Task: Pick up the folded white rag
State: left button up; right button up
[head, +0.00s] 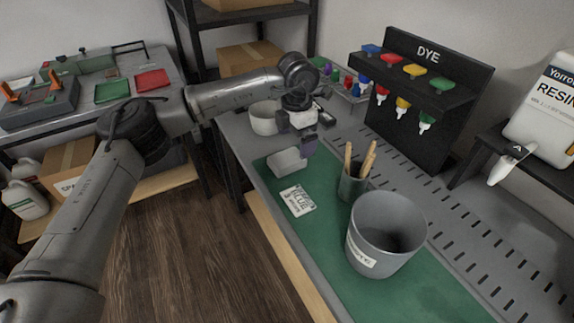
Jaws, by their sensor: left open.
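No clearly recognisable folded white rag shows in the head view. A small pale grey-white thing (286,161) lies on the far left part of the green mat (430,297); I cannot tell whether it is the rag or a shallow tray. My left gripper (305,146) is open, pointing down just above and to the right of that pale thing. Contact with the pale thing cannot be made out. My right gripper is out of view.
A white pot (264,118) is behind. The black dye rack (425,90) and resin jug (541,115) are right.

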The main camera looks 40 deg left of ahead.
aim_at(293, 155)
pick_arm(q)
jog(key=shift+s+a+f+b, duration=0.15)
jog(key=shift+f+b, duration=0.65)
jog(key=shift+f, duration=0.4)
jog(key=shift+w+a+f+b, duration=0.1)
jog(key=shift+f+b, duration=0.7)
jog(key=shift+f, duration=0.4)
jog(key=shift+s+f, duration=0.1)
jog(key=shift+f, duration=0.4)
jog(key=shift+r, duration=0.1)
jog(key=shift+c, duration=0.7)
jog(key=c, duration=0.9)
jog(key=shift+o, duration=0.2)
notch_tip(293, 155, up, 8)
jog(key=p, duration=0.4)
jog(key=shift+r, duration=1)
